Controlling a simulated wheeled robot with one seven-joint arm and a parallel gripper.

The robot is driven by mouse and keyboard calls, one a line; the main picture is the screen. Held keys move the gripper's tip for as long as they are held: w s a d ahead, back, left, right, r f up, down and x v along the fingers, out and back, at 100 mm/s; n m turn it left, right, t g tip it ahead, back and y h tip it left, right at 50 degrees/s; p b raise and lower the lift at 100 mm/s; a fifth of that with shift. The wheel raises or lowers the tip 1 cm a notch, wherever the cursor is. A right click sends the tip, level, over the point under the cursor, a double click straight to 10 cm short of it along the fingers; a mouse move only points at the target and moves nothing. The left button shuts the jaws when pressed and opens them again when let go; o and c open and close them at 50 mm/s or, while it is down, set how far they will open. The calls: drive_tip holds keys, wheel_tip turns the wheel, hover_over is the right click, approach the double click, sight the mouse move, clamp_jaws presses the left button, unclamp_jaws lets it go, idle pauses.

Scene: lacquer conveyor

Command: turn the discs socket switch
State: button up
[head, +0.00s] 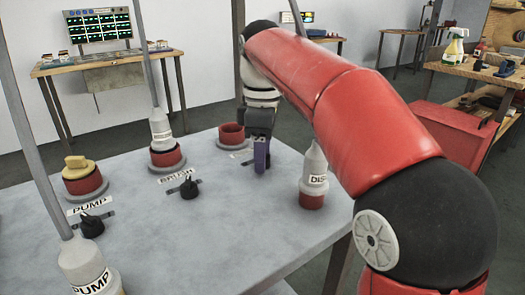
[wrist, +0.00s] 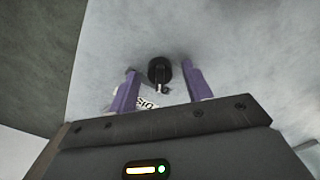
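The discs socket switch shows in the wrist view as a black round knob (wrist: 160,69) on the grey table, with a partly covered "DIS" label (wrist: 147,103) beside it. My gripper (wrist: 159,68) is open, its two purple fingers on either side of the knob; I cannot tell whether they touch it. In the head view my gripper (head: 260,168) points down at the table and hides the knob. An empty-looking red socket (head: 232,134) is just behind it. A grey plug (head: 314,167) labelled "DIS" stands upright to the right, red at its base.
The brush switch (head: 189,189) and pump switch (head: 91,226) are black knobs to the left. The brush socket (head: 166,158) holds a grey plug; the pump socket (head: 85,185) holds a yellow one. A grey PUMP plug (head: 84,264) stands front left. The table middle (head: 215,240) is clear.

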drive_tip(key=shift+r, duration=3.9)
